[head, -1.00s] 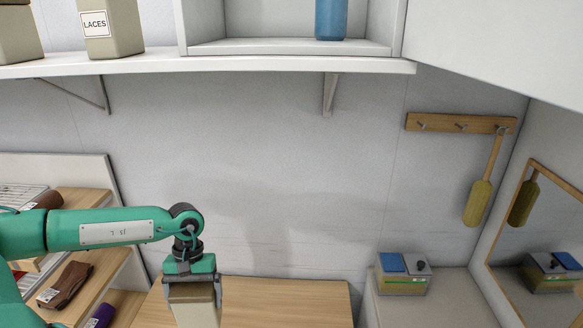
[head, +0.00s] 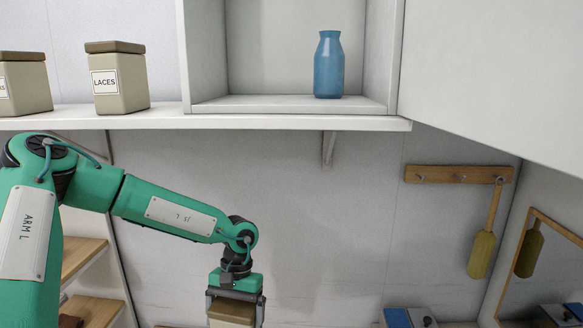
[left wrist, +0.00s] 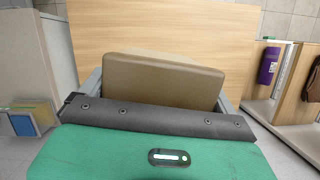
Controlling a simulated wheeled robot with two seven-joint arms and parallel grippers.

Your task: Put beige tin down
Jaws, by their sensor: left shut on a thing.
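My left gripper (head: 236,308) hangs down at the bottom of the head view and is shut on a beige tin (head: 231,317), whose lower part is cut off by the frame. In the left wrist view the tin's brown lid (left wrist: 163,80) shows between the fingers, with a wooden surface (left wrist: 160,30) beyond it. I cannot tell whether the tin touches that surface. Two more beige tins stand on the white shelf: one labelled LACES (head: 119,82), and one at the left edge (head: 24,84). My right gripper is not in view.
A blue bottle (head: 328,68) stands in the white open cabinet (head: 290,102). The white shelf (head: 150,117) has bare room right of the LACES tin. A brush (head: 484,240) hangs from a wooden peg rail (head: 458,174). A blue-and-grey box (head: 408,317) sits low right.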

